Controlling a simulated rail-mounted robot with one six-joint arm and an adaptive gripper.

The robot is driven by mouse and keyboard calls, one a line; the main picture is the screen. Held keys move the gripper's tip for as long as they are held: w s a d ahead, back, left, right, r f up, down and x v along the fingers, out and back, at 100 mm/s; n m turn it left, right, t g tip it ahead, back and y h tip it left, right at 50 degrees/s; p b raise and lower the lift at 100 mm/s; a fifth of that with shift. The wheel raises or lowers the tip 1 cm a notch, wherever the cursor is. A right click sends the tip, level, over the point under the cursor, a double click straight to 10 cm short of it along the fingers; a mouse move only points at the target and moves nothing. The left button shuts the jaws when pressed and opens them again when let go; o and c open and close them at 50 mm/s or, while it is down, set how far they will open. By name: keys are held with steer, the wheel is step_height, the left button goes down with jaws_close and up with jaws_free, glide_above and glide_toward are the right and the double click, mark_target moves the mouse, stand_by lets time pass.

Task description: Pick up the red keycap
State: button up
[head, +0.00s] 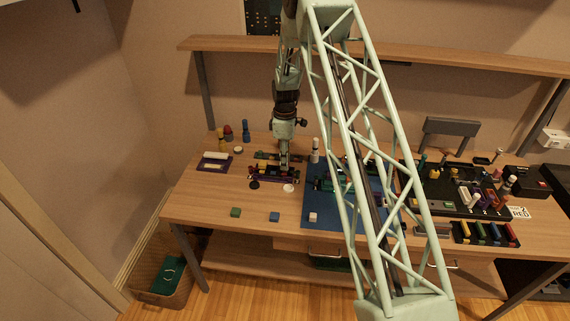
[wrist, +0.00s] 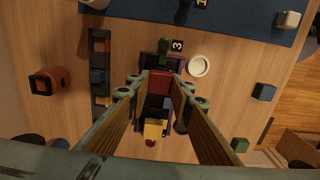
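A red block (wrist: 160,82), which looks like the red keycap, sits in a dark purple holder (wrist: 147,62) in the wrist view. A dark blue block and a yellow block (wrist: 154,129) stand in the same row. My gripper (wrist: 162,97) is open, with its fingers spread on either side of the row and gaps to the red block. In the head view my gripper (head: 284,167) points down over the purple holder (head: 262,175), and the red block cannot be made out there.
A black rail (wrist: 99,75) and a reddish hollow block (wrist: 50,81) lie left in the wrist view. A white disc (head: 289,188) is near the holder. Green (head: 235,212), blue (head: 274,216) and white (head: 313,217) cubes line the front. A blue mat (head: 318,212) lies right.

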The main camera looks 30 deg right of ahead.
steer(key=shift+r, duration=1.4)
steer(key=s+r+b, duration=0.1)
steer(key=s, duration=1.5)
steer(key=shift+d+r+b, duration=0.2)
steer(key=shift+r+b, duration=0.05)
steer(key=shift+b, duration=0.15)
steer(key=shift+s, duration=0.1)
